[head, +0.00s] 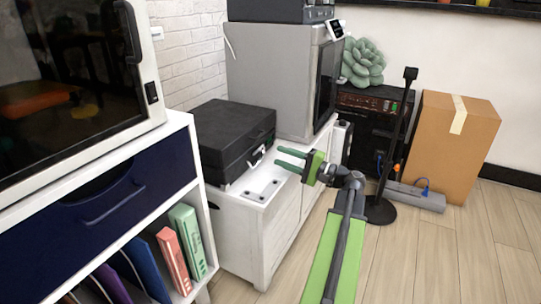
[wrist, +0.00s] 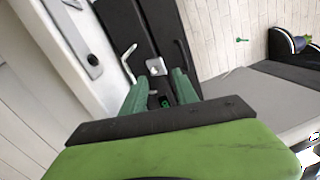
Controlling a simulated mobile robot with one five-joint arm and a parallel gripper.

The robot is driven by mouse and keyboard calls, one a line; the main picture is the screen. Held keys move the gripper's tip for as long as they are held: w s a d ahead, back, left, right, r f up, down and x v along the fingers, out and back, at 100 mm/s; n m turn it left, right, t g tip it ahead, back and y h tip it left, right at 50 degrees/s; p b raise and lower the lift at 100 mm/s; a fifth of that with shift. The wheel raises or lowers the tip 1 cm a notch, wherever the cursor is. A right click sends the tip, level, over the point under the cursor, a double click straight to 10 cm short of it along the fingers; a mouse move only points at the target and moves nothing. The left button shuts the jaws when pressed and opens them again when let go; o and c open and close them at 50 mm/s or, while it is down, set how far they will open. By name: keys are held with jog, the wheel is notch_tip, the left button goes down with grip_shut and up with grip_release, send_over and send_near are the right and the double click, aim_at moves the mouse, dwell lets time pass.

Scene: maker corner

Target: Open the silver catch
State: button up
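The silver catch (wrist: 155,66) is a small bright metal piece on the front of the black case (wrist: 125,28). In the head view the black case (head: 232,135) sits closed on a low white cabinet, and the catch (head: 257,155) shows small on its front. My gripper (head: 279,157) is in front of the case with its two green fingers apart and nothing between them. In the wrist view the fingertips (wrist: 160,80) point at the catch, which appears just beyond them. I cannot tell whether they touch it.
The white cabinet (head: 240,235) has a plate with dark holes on top. A grey box-shaped machine (head: 270,80) stands behind the case. A navy drawer (head: 90,210) and upright binders (head: 187,240) are at left. A cardboard box (head: 450,150) stands at right. Wood floor is open in front.

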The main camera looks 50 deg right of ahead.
jog(key=b+v, duration=0.1)
jog(key=v, duration=1)
jog(key=shift+s, duration=0.25)
